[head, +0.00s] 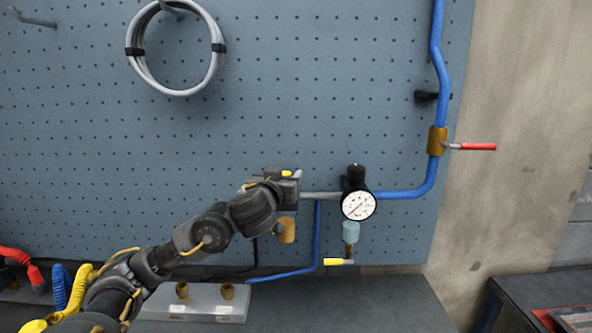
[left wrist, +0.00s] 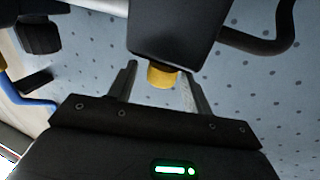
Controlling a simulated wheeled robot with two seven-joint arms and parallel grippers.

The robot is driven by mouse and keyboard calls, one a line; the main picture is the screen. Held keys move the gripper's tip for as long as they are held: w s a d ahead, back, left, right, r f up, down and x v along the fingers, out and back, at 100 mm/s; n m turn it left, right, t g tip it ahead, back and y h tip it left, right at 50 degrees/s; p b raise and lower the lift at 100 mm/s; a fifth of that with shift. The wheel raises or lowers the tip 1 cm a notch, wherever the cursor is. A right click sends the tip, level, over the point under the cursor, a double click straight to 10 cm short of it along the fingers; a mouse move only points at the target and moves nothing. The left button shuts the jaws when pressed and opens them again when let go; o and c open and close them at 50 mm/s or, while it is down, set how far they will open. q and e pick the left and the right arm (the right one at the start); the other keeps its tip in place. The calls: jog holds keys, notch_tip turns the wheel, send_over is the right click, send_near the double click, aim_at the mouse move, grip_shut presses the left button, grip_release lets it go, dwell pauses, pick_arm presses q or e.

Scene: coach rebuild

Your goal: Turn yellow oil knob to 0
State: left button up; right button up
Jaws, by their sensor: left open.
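The yellow oil knob (head: 287,173) shows as a small yellow patch at my left gripper (head: 283,180), in front of the blue pegboard. In the left wrist view the knob (left wrist: 162,77) sits at the end of a dark housing (left wrist: 172,30). My left gripper (left wrist: 158,85) is open there, with one finger on each side of the knob and visible gaps between. Any marks or numbers on the knob cannot be read. The gripper hides most of the housing in the head view; an amber bowl (head: 287,230) shows below. My right gripper is not in view.
A pressure gauge (head: 358,206) and a yellow-handled lever (head: 338,262) are close to the right. A blue pipe (head: 440,60) carries a red-handled valve (head: 475,147). A grey block with brass fittings (head: 200,305) lies on the bench below my left arm.

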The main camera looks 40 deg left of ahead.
pick_arm(q)
jog(key=shift+w+a, duration=0.3)
jog(key=shift+w, duration=0.25)
jog(key=shift+r, duration=0.1)
jog(key=shift+c, duration=1.4)
jog(key=c, duration=0.7)
jog(key=shift+o, duration=0.2)
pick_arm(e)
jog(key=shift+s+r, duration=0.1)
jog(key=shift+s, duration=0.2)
pick_arm(q)
jog(key=o, duration=0.9)
jog(key=shift+o, duration=0.2)
